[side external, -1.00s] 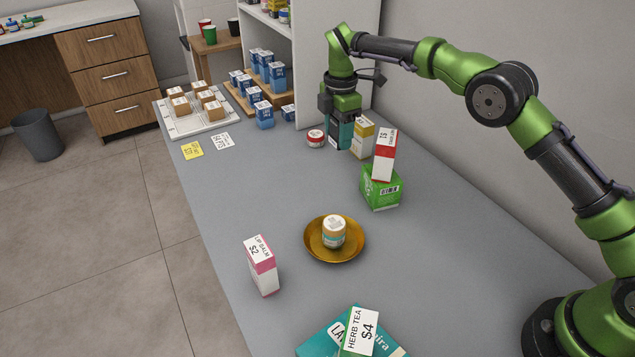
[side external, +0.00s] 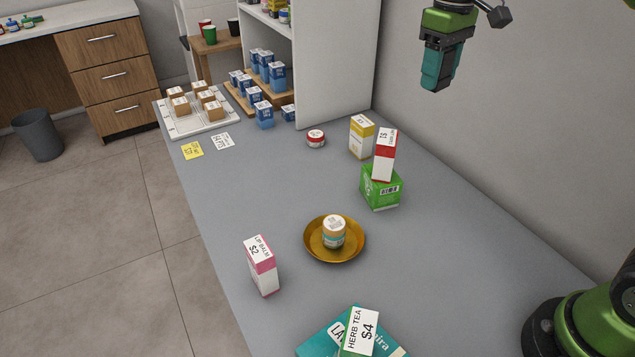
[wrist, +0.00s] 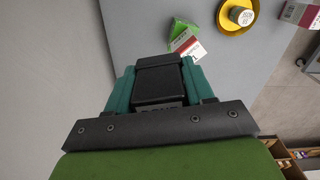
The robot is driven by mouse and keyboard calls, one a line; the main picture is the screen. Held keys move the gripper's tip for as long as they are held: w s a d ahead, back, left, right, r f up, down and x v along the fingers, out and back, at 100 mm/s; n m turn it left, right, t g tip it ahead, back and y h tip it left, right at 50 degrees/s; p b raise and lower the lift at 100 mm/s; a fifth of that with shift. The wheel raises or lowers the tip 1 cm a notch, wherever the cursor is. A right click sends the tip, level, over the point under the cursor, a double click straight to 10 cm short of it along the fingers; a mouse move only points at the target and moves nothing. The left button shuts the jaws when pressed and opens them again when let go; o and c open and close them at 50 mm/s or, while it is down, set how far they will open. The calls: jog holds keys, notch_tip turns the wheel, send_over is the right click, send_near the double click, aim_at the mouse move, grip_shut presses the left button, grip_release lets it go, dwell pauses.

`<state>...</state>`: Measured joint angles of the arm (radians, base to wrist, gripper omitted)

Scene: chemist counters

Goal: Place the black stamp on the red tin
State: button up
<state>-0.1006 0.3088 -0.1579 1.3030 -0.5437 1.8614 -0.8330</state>
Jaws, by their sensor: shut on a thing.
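The red tin (side external: 316,138), a small round jar with a pale lid, stands on the grey counter near the shelf end, left of a yellow-and-white carton. My gripper (side external: 441,78) is high in the air by the wall, up and to the right of the tin. In the wrist view the teal fingers (wrist: 161,84) are shut on a black block, the black stamp (wrist: 160,82), with part of some lettering at its lower edge. The stamp is hard to make out in the side view. The tin does not show in the wrist view.
A gold dish (side external: 313,252) holds a jar (side external: 334,232). A lip balm box (side external: 261,265) stands forward. The counter left of the tin is mostly clear.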

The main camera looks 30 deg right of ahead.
jog(key=s+f+m, duration=0.2)
jog(key=s+f, duration=0.4)
jog(key=f, duration=0.4)
jog(key=shift+a, duration=0.4)
jog(key=shift+s, duration=0.1)
